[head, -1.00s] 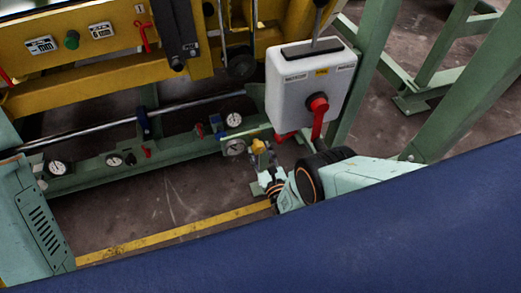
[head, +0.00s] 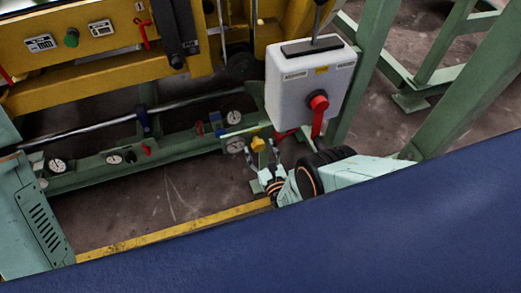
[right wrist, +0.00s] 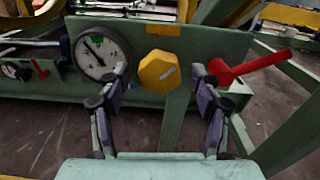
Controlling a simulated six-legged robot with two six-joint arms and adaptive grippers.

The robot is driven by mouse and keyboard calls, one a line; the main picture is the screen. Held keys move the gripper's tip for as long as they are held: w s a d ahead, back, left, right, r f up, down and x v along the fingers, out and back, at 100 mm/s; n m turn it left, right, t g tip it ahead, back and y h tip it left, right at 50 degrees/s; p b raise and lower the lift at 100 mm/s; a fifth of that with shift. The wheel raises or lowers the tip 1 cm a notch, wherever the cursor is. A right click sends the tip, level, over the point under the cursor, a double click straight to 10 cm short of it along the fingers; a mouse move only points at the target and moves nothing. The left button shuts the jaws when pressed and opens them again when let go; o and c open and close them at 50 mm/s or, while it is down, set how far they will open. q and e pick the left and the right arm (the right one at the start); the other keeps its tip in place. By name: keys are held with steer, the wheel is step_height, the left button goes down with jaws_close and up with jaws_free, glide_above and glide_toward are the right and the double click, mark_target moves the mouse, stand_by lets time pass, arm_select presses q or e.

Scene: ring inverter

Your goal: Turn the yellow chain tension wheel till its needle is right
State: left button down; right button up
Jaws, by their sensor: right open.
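The yellow wheel (right wrist: 159,71), a faceted knob with a pale mark on its face, is on the green beam. It also shows in the head view (head: 259,145). The round white gauge (right wrist: 101,54) is just left of it. Its dark needle points to the upper left, near a green patch at the dial's edge. My right gripper (right wrist: 160,88) is open and empty, with one finger on each side of the wheel and clear space between; in the head view it is just below the wheel. My left gripper is not in view.
A red lever (right wrist: 250,66) sticks out right of the wheel, close to my right finger. A grey box with a red rotary handle (head: 318,103) stands above right in the head view. Other gauges (head: 57,165) line the beam. Green posts stand at the right.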

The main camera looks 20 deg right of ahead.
steer(key=s, duration=0.7)
steer(key=shift+s, duration=0.25)
